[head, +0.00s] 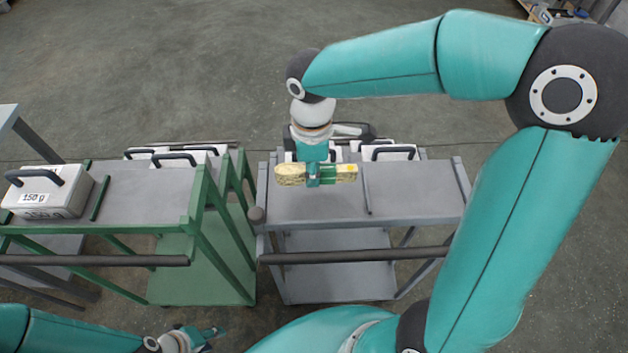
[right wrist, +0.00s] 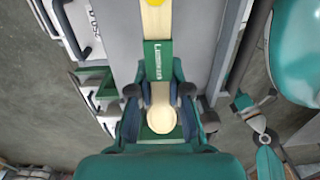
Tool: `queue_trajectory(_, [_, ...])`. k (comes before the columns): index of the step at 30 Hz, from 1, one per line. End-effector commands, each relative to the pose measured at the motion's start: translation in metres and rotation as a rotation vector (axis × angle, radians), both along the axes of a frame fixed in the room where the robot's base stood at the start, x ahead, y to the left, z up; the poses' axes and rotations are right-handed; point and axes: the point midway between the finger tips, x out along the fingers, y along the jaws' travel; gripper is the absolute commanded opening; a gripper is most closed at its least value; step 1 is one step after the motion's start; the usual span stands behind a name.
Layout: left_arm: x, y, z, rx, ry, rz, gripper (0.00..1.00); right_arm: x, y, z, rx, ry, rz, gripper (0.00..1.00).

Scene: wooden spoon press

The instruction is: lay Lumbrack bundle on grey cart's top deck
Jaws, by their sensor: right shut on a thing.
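The Lumbrack bundle (head: 291,175) is a pale wooden bundle with a green band, and it shows lengthwise in the right wrist view (right wrist: 157,62). My right gripper (head: 314,178) is shut on its middle, pointing down. The bundle lies crosswise over the grey cart's top deck (head: 330,207); whether it touches the deck I cannot tell. In the right wrist view a round spoon end shows between the fingers (right wrist: 160,105). My left gripper (head: 208,337) is low at the bottom of the head view, away from the carts, its jaw state unclear.
White cases with black handles (head: 390,153) stand at the back of the grey deck, close behind the bundle. A thin divider (head: 367,190) stands to its right. A green cart (head: 150,195) on the left bears a 150 g case (head: 45,195). The front of the grey deck is clear.

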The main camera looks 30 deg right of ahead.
Motion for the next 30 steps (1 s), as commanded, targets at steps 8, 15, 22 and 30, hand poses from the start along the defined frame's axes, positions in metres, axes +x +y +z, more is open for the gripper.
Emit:
queue_trajectory(8, [0.0, 0.0, -0.002, 0.0, 0.0, 0.0, 0.4, -0.001, 0.0, -0.035, 0.0, 0.004, 0.0, 0.0])
queue_trajectory(15, [0.0, 0.0, -0.002, 0.0, 0.0, 0.0, 0.4, 0.0, 0.0, -0.042, 0.001, 0.0, 0.0, 0.0])
queue_trajectory(22, [0.0, 0.0, -0.004, 0.0, 0.0, 0.0, 0.4, 0.0, 0.0, -0.045, 0.001, 0.0, 0.0, 0.21])
queue_trajectory(30, [0.0, 0.0, -0.004, 0.0, 0.0, 0.0, 0.4, 0.0, 0.0, -0.044, 0.001, 0.0, 0.001, 0.42])
